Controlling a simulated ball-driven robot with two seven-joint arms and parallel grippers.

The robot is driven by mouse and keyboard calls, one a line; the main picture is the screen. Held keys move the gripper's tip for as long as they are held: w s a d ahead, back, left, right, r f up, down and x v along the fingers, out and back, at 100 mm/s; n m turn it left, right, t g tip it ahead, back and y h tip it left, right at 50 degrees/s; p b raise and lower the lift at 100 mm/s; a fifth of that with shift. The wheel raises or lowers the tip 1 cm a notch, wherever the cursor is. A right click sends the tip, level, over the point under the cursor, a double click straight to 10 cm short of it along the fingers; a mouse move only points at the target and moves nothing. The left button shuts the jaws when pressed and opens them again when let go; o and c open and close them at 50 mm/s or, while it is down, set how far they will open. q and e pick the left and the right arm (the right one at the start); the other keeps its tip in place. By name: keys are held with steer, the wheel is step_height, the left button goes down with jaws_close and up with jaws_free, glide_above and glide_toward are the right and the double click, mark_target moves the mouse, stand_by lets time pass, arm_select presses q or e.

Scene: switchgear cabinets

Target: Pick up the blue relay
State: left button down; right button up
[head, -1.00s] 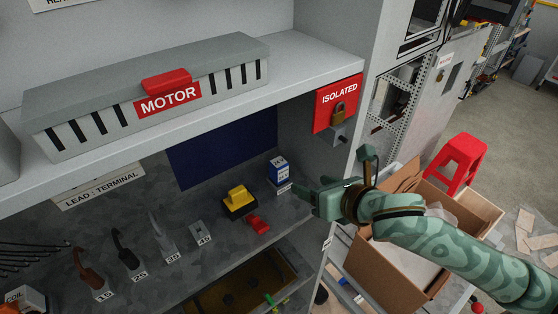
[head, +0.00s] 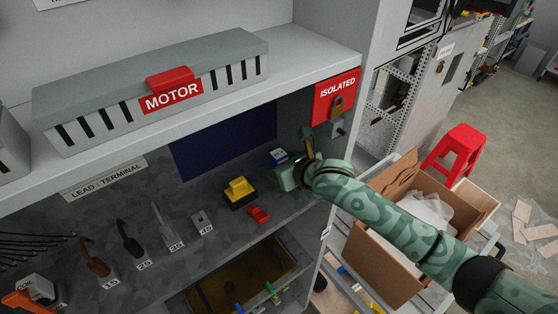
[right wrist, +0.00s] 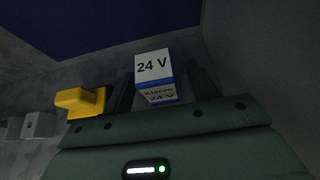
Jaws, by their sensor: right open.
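The blue relay (head: 278,156) is a small blue and white block standing at the back right of the shelf under the motor unit. In the right wrist view the relay (right wrist: 155,78) shows a white "24 V" top and a partly shaded front. My right gripper (head: 287,173) is at the relay and hides its lower part in the head view. In the right wrist view my right gripper (right wrist: 162,88) is open, with a dark finger on each side of the relay. Whether a finger touches it cannot be told. My left gripper is not in view.
A yellow and black block (head: 239,191) and a red piece (head: 258,214) stand left of my right gripper. The cabinet side wall with the red ISOLATED sign (head: 337,97) and padlock is close on the right. The upper shelf with the motor unit (head: 150,95) overhangs.

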steer(key=x, duration=0.2)
steer(key=shift+w+a+f, duration=0.1)
steer(key=shift+w+a, duration=0.1)
steer(key=shift+s+d, duration=0.1)
steer(key=c, duration=1.1)
